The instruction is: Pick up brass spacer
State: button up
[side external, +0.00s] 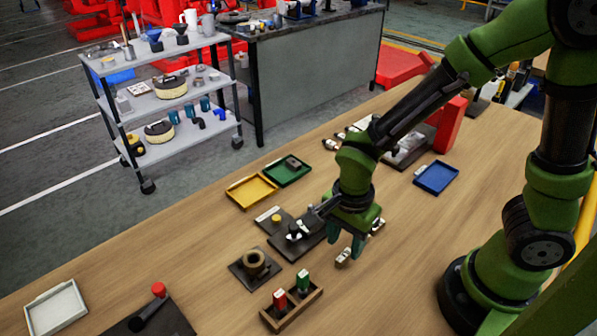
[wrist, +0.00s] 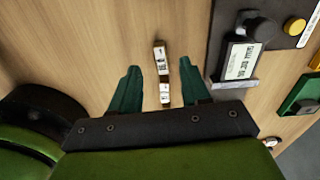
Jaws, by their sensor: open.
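A small narrow piece with a white printed label and brownish ends (wrist: 163,75) lies on the wooden table; it also shows in the side view (side external: 343,257). It may be the brass spacer, but I cannot read its label. My gripper (side external: 347,243) points down just above it. In the wrist view my gripper (wrist: 161,68) is open, with one green finger on each side of the piece and a gap on both sides.
A dark fixture with a labelled block (wrist: 241,60) and yellow button (wrist: 294,25) stands close to the right finger. A wooden holder (side external: 291,308) has red and green items. Yellow (side external: 251,192), green (side external: 287,171) and blue (side external: 436,177) trays lie further off.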

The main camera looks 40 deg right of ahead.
aim_at(342, 256)
notch_tip(342, 256, down, 4)
jog(key=shift+f, duration=0.1)
jog(key=shift+c, duration=0.3)
grip_shut()
